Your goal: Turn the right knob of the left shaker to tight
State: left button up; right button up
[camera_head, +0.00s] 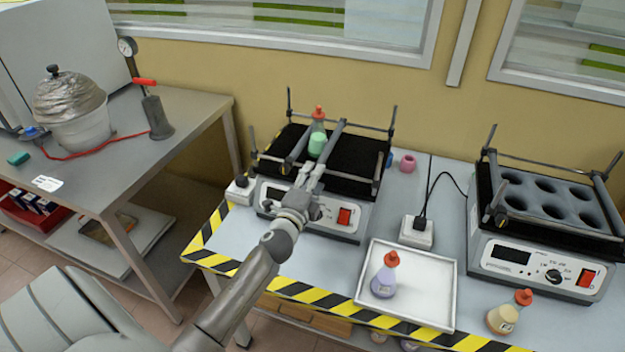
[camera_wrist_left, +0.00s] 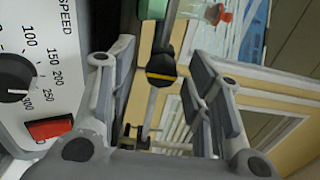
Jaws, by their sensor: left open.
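The left shaker (camera_head: 361,161) stands on the bench in the head view, with a black top, clamp bars and a bottle of green liquid (camera_head: 317,143) between two bars. My left gripper (camera_head: 313,168) is at its front edge, above the control panel, and covers the front end of the bar right of the bottle. In the left wrist view the gripper (camera_wrist_left: 162,88) is open, its fingers apart. A black knob with a yellow stripe (camera_wrist_left: 161,70) on a rod appears ahead, between the fingers and not gripped. My right gripper is not in view.
The panel has a dial (camera_wrist_left: 14,78) and a red switch (camera_head: 344,216). A white tray (camera_head: 433,290) with a lilac bottle (camera_head: 385,277) lies to the right. A second shaker (camera_head: 538,262) and a yellow bottle (camera_head: 505,315) are farther right. A side table (camera_head: 150,152) is left.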

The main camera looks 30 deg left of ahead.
pick_arm(q)
jog(key=shift+s, duration=0.1)
jog(key=v, duration=1.1)
jog(key=shift+s+d, duration=0.2)
jog(key=shift+s, duration=0.2)
